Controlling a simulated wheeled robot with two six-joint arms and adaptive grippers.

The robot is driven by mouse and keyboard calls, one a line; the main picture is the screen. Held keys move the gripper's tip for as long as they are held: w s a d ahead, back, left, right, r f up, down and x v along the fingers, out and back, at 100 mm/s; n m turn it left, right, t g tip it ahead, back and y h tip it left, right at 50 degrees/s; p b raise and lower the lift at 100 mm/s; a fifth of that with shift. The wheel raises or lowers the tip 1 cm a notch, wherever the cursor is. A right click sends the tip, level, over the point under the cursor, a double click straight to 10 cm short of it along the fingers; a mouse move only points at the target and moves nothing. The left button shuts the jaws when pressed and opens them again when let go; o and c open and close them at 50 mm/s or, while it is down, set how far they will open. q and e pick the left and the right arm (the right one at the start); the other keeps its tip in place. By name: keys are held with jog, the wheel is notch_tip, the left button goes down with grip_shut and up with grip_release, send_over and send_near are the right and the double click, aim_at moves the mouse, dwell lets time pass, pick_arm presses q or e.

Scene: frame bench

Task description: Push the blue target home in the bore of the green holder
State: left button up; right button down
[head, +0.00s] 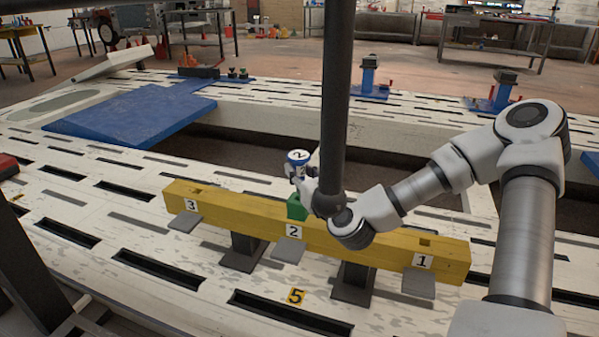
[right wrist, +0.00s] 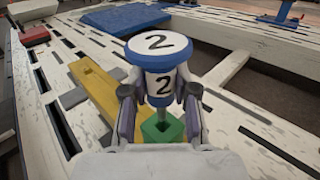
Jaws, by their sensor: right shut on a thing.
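The blue target (head: 298,156) has a round blue-rimmed white top marked 2, a white band also marked 2, and a thin grey stem. It stands roughly upright above the yellow beam; it also shows large in the right wrist view (right wrist: 158,50). My right gripper (right wrist: 160,92) is shut on the target below its head, one finger on each side; it is small in the head view (head: 300,174). The green holder (head: 297,207) sits on the beam by label 2, straight below the target (right wrist: 163,132). The stem reaches down to the holder; how deep it sits in the bore is hidden. My left gripper is not in view.
The yellow beam (head: 345,243) on dark posts carries labels 3, 2 and 1, with grey plates along its front. A slotted white bench (head: 110,225) surrounds it. A blue plate (head: 130,115) lies at the back left.

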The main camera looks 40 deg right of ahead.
jog(key=shift+f, duration=0.15)
dwell(0.8)
jog(key=shift+f+b, duration=0.3)
jog(key=shift+b, duration=0.3)
jog(key=shift+f+b, duration=2.1)
jog(key=c, duration=0.8)
grip_release()
jog(key=shift+r, duration=0.1)
